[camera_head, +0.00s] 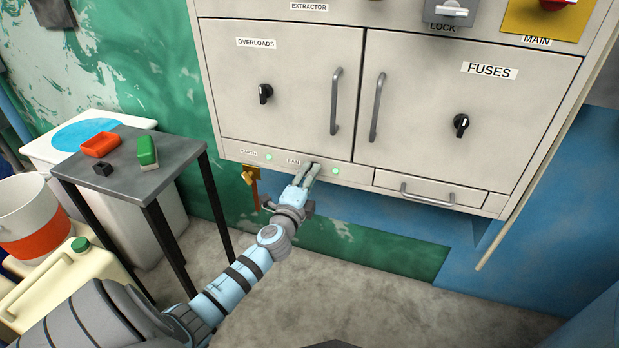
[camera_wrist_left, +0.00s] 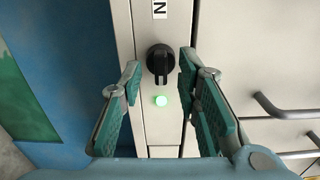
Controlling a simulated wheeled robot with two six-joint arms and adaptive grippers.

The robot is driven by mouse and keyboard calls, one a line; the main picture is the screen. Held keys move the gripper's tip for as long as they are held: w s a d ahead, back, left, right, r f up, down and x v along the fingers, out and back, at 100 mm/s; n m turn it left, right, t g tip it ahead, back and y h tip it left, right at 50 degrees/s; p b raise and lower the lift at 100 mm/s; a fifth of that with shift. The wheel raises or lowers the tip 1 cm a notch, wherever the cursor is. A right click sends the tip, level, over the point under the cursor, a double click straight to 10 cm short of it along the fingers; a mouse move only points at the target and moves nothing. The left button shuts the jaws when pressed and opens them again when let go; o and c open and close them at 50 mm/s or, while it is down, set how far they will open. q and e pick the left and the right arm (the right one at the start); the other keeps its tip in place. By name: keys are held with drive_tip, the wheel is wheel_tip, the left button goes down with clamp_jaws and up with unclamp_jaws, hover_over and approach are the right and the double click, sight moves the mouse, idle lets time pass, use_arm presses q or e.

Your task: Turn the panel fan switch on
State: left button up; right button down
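The fan switch (camera_wrist_left: 160,61) is a small black rotary knob on the narrow strip below the panel doors. In the wrist view its ridge appears to run along the strip, but its exact setting is hard to tell. A FAN label (camera_head: 293,161) is beside it, and a bright green lamp (camera_head: 335,171) is on its other side; the lamp also shows in the wrist view (camera_wrist_left: 161,100). My left gripper (camera_head: 312,169) is at the strip, open, with one finger on each side of the knob and a small gap to each. In the head view the gripper hides the knob. My right gripper is out of view.
Door handles (camera_head: 336,101) and (camera_head: 377,107) and a drawer handle (camera_head: 427,196) stick out near the gripper. A brass part (camera_head: 251,176) hangs below the strip. A side table (camera_head: 137,178) with small items stands left. The floor below the panel is clear.

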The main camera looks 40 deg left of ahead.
use_arm(q)
drive_tip(key=v, duration=1.2)
